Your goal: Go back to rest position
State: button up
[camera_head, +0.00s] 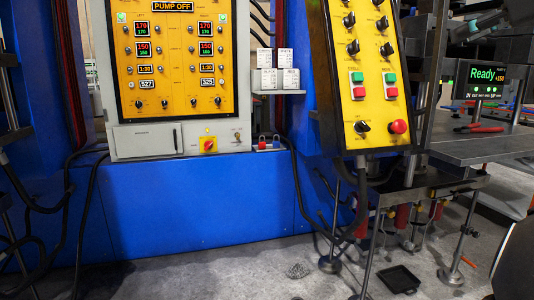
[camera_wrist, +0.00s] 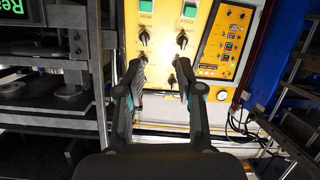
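My gripper (camera_wrist: 160,75) shows in the wrist view with its two dark fingers spread apart and nothing between them. A small knob (camera_wrist: 171,80) on the panel shows between the fingertips. I cannot tell whether the fingers touch the panel. My gripper is not visible in the head view, where the same kind of tilted yellow panel (camera_head: 372,125) stands right of centre.
A grey cabinet with a yellow panel (camera_head: 178,110) reading "PUMP OFF" stands at the left on a blue machine base (camera_head: 190,210). A metal table (camera_head: 485,147) at the right carries red-handled pliers (camera_head: 478,129) and a "Ready" display (camera_head: 484,77). A black tray (camera_head: 399,279) lies on the floor.

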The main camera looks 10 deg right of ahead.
jog(key=w+a+f+m+g, duration=0.3)
jog(key=a+f+m+g, duration=0.15)
jog(key=a+f, duration=1.5)
jog(key=s+a+f+g, duration=0.1)
jog(key=s+a+f, duration=0.2)
jog(key=f, duration=0.6)
jog(key=s+a+f+n+g+h+p, duration=0.1)
jog(key=s+a+f+g, duration=0.1)
jog(key=s+a+f, duration=0.2)
jog(key=s+a+f+g, duration=0.1)
jog(key=s+a+f, duration=0.3)
jog(key=f, duration=1.2)
jog(key=s, duration=0.4)
jog(key=shift+s+h+p, duration=0.25)
jog(key=shift+h+p, duration=0.05)
jog(key=shift+p, duration=0.1)
jog(key=shift+n, duration=0.25)
